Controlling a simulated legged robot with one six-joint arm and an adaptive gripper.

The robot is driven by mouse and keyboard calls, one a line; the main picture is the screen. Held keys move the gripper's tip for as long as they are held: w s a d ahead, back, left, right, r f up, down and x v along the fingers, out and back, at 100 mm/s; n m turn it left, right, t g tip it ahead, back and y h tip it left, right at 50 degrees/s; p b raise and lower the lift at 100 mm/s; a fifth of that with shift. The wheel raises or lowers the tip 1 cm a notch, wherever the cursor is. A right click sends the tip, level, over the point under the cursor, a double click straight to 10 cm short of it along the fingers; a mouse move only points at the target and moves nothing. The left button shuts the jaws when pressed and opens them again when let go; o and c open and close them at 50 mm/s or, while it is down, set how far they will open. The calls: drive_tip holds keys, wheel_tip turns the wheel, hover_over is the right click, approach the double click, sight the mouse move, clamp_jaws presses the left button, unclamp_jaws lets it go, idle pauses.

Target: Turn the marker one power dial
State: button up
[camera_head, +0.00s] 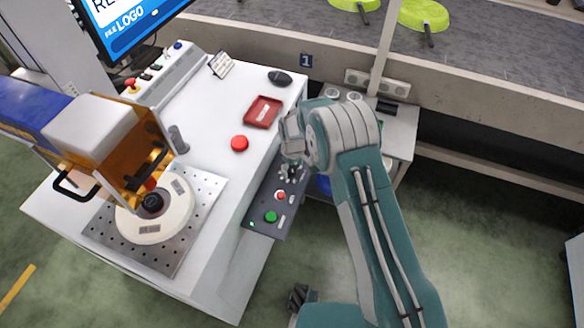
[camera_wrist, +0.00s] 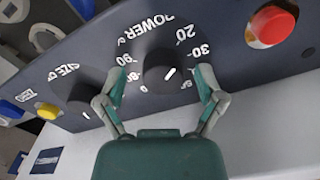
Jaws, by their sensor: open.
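The power dial (camera_wrist: 157,66) is a dark round knob with a white pointer line. It sits under the label POWER on a dark panel, with numbers around it. My gripper (camera_wrist: 160,78) is open, with one finger on each side of the dial in the wrist view. The fingers look close to the dial, but I cannot tell if they touch it. In the head view my gripper (camera_head: 291,173) is over the control panel (camera_head: 258,224), and it hides the dial there.
A second dial (camera_wrist: 80,100) labelled SIZE is left of the power dial. A red button (camera_wrist: 272,24) is to the right and a yellow button (camera_wrist: 48,111) to the left. The white table (camera_head: 225,110) holds a red tray (camera_head: 263,112) and a red button (camera_head: 239,143).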

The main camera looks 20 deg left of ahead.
drive_tip(key=shift+a, duration=0.25)
drive_tip(key=c, duration=1.2)
drive_tip(key=shift+o, duration=0.3)
drive_tip(key=shift+d+f+m, duration=0.1)
drive_tip(key=shift+m, duration=0.2)
drive_tip(key=m, duration=0.2)
drive_tip(key=shift+s+m, duration=0.1)
drive_tip(key=shift+m, duration=0.3)
drive_tip(key=m, duration=0.3)
drive_tip(key=shift+m, duration=0.3)
drive_tip(key=m, duration=0.3)
drive_tip(key=shift+m, duration=0.3)
drive_tip(key=shift+s+f+m, duration=0.1)
drive_tip(key=shift+m, duration=1.6)
